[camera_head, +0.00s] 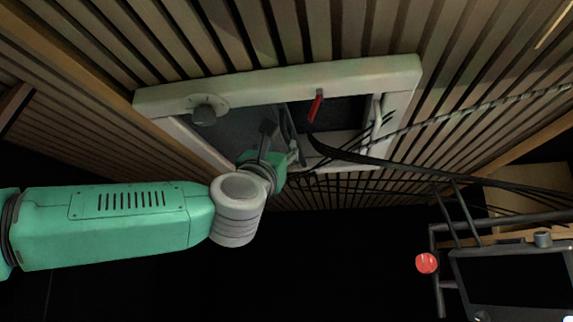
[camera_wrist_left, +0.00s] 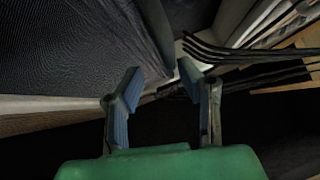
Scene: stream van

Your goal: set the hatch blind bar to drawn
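The hatch (camera_head: 390,68) is a pale frame in the slatted ceiling in the head view. A dark blind (camera_head: 236,125) covers its left part, and the right part is uncovered. The dark blind bar (camera_head: 286,122) runs along the blind's right edge. In the left wrist view the blind (camera_wrist_left: 75,45) fills the upper left, and the bar (camera_wrist_left: 155,32) comes down from the top to just ahead of the fingers. My left gripper (camera_head: 281,141) is at the hatch, near the bar's lower end. Its blue-padded fingers (camera_wrist_left: 160,75) are apart; contact with the bar cannot be told.
A round knob (camera_head: 204,112) is on the frame's left side, and a red handle (camera_head: 316,106) hangs at its far edge. Black cables (camera_head: 400,165) cross the hatch's right side. A monitor (camera_head: 515,280) and a red ball-like object (camera_head: 426,263) are at lower right.

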